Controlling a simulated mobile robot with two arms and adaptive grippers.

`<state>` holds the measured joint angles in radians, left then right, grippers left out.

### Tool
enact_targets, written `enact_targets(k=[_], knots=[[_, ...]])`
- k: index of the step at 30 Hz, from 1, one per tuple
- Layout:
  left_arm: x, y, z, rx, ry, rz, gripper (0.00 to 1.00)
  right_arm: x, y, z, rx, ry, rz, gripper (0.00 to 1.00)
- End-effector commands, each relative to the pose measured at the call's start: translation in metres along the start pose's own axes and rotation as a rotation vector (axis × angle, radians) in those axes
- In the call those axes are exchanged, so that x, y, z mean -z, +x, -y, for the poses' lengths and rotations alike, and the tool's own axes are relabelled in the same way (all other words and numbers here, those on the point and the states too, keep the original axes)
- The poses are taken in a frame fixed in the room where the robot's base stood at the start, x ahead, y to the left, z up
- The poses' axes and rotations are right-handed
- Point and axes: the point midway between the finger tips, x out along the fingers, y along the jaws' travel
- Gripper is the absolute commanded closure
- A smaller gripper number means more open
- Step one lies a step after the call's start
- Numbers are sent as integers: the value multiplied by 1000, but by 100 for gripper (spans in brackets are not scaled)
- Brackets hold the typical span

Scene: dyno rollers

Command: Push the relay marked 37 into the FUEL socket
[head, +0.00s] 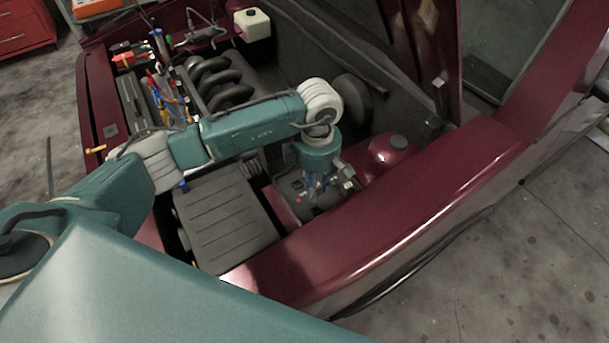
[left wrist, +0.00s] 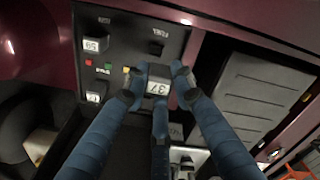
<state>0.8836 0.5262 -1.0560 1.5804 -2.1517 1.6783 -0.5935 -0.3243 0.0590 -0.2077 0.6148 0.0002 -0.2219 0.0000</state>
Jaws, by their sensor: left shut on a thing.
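The relay marked 37 (left wrist: 158,86) is a small dark block with a pale numbered face. My left gripper (left wrist: 158,88) is shut on it, with blue fingers around it. The FUEL socket (left wrist: 156,48) is a dark slot below its label on the black relay panel (left wrist: 130,22), and it looks empty. The relay shows lower in the picture than the socket, apart from it; its height over the panel is hard to tell. In the head view my left gripper (head: 318,190) points down over the panel in the engine bay; its fingers hide the relay there. My right gripper is not in view.
A relay marked 59 (left wrist: 95,44) and another relay (left wrist: 97,91) sit left of the FUEL socket. Small red, green and yellow fuses lie between them. A ribbed dark box (head: 222,215) stands left of the panel; the maroon fender (head: 400,220) and a rounded maroon part (head: 390,152) lie right.

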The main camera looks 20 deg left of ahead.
Motion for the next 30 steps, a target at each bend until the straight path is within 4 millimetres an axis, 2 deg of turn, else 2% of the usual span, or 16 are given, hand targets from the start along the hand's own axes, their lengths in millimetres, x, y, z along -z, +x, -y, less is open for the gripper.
enact_targets(k=[6, 11, 16, 24, 30], knots=[[-1, 9, 1, 0, -2, 1, 100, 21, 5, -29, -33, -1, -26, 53], [-1, 21, 1, 0, -1, 2, 100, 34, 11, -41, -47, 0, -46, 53], [-1, 38, 0, 0, -2, 1, 100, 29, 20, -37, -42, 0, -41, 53], [-1, 61, 0, 0, 0, 1, 100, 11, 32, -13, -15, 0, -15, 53], [-1, 65, 0, -1, 0, 1, 100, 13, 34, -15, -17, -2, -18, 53]])
